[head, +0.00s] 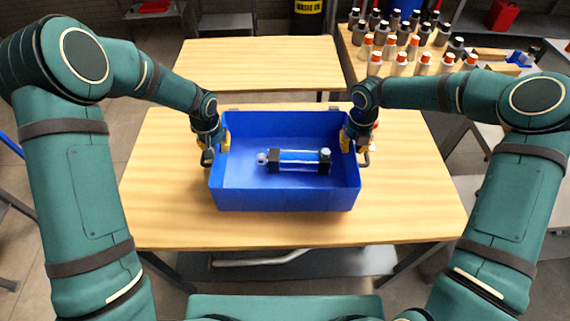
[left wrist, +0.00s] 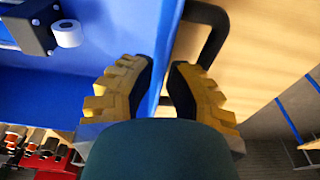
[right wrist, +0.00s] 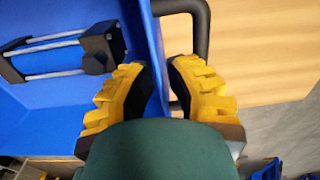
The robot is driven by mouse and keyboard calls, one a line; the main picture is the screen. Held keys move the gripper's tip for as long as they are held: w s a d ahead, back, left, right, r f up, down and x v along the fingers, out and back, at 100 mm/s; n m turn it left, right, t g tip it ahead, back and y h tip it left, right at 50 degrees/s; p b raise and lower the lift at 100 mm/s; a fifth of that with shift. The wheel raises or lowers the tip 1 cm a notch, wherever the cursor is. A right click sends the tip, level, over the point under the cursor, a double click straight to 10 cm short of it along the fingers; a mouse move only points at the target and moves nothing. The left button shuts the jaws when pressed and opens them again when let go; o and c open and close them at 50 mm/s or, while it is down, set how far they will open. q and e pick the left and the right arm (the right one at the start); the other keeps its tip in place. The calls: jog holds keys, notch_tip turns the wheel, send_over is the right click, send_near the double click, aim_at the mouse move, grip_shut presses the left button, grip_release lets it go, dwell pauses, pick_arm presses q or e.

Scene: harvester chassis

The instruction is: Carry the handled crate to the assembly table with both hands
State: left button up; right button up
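The handled crate (head: 285,199) is an open blue box in the middle of the head view, over the near wooden table. I cannot tell whether its bottom touches the tabletop. A clear blue cylinder with black end blocks (head: 299,160) lies inside. My left gripper (head: 222,140) is at its left wall. In the left wrist view my fingers (left wrist: 163,75) are close together around the rim, one inside, one outside beside the dark handle (left wrist: 215,30). My right gripper (head: 350,140) is at the right wall. Its fingers (right wrist: 160,75) straddle that rim likewise, beside the right handle (right wrist: 202,25).
The near table (head: 405,215) has bare wood around the crate. A second wooden table (head: 255,60) behind it is empty. At the back right a table holds several orange- and black-capped bottles (head: 403,60). A dark drum (head: 308,20) stands at the back.

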pick_arm(q)
grip_shut()
pick_arm(e)
grip_shut()
pick_arm(q)
jog(key=shift+r, duration=0.25)
pick_arm(e)
jog(key=shift+r, duration=0.25)
